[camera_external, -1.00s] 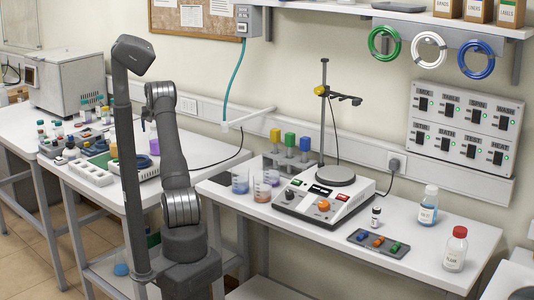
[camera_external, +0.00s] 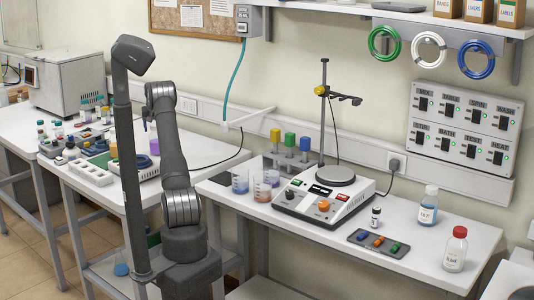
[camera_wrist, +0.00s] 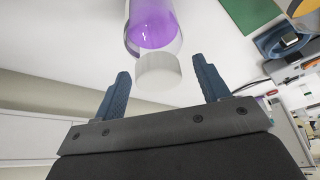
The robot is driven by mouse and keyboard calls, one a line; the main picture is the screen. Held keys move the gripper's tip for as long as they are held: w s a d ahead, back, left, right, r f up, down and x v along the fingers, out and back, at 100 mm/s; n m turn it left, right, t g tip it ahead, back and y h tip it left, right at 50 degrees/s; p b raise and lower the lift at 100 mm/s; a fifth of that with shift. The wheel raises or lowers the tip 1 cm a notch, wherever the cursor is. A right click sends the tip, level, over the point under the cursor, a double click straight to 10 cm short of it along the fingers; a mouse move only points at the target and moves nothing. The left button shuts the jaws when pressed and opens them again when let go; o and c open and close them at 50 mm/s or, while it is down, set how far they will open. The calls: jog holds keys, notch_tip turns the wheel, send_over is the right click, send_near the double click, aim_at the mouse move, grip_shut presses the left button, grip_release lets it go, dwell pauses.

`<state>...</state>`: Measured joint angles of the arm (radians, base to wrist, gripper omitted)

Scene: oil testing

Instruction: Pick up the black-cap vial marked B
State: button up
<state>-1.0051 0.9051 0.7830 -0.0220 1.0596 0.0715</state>
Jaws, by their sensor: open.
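A small vial with a black cap (camera_external: 376,217) stands upright on the right table, in front of the white hotplate unit; its label is too small to read. Several small vials (camera_external: 71,145) with dark tops stand on the left table, too small to tell their marks. In the wrist view my gripper (camera_wrist: 158,66) is open, with its two blue-grey fingers apart. A clear bottle of purple liquid (camera_wrist: 152,25) with a white cap shows just beyond and between the fingertips; I cannot tell whether they touch it. No black-cap vial shows in the wrist view.
The hotplate unit (camera_external: 325,204) with its stand fills the middle of the right table. A tray with coloured pieces (camera_external: 379,242), a blue-liquid bottle (camera_external: 428,210) and a red-cap bottle (camera_external: 455,251) stand near the vial. The purple bottle (camera_external: 154,146) stands on the left table.

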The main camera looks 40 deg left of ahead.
jog(key=shift+c, duration=1.2)
jog(key=shift+r, duration=0.1)
